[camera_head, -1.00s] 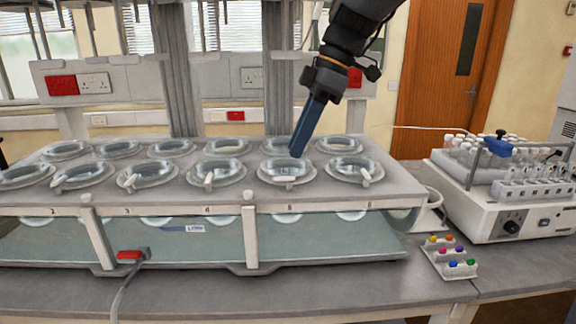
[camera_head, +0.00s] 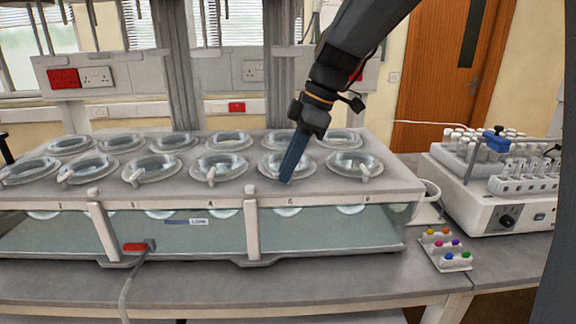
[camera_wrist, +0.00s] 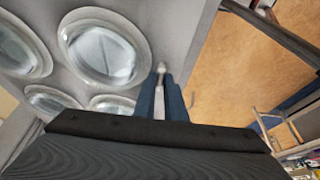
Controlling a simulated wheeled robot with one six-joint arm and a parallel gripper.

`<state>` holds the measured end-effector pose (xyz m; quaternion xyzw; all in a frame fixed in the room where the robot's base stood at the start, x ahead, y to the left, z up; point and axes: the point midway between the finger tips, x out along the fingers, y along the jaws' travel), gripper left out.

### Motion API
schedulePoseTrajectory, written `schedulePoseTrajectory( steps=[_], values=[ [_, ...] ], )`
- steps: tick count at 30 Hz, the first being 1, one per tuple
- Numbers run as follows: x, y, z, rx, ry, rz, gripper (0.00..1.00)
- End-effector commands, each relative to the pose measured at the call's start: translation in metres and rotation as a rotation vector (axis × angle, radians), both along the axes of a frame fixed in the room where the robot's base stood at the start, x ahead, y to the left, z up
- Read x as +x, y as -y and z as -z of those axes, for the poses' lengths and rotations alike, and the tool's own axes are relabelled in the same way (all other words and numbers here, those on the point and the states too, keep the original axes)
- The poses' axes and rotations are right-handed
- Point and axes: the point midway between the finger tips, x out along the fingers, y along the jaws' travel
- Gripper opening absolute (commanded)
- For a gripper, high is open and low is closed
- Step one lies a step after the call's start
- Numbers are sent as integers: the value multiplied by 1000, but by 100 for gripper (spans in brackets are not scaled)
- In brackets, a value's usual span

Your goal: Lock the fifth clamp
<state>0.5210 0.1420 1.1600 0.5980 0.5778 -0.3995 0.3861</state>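The fifth vessel (camera_head: 268,160) is in the front row, above the label 5. My gripper (camera_head: 287,181) points down at its front rim, and its blue fingers hide the fifth clamp in the head view. In the wrist view, the fingers (camera_wrist: 160,88) stand a narrow gap apart on either side of a small white clamp lever (camera_wrist: 161,68), beside a glass lid (camera_wrist: 104,47). Contact with the lever cannot be made out. Neighbouring clamps show at the fourth (camera_head: 211,174) and sixth (camera_head: 365,172) vessels.
A white instrument with tube racks (camera_head: 490,190) stands at the right. A small tray of coloured caps (camera_head: 446,250) lies on the bench before it. Grey columns (camera_head: 177,65) rise behind the bath.

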Motion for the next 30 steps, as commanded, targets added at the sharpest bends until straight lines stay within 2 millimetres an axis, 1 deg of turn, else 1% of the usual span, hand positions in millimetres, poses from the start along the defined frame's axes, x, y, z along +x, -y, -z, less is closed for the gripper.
schedulePoseTrajectory(
  steps=[8, 13, 30],
  values=[
    [0, 0, 0, 0, 0, 10, 0],
    [0, 0, 0, 0, 1, 61, 0],
    [1, 0, -1, 0, 1, 424, 0]
  ],
)
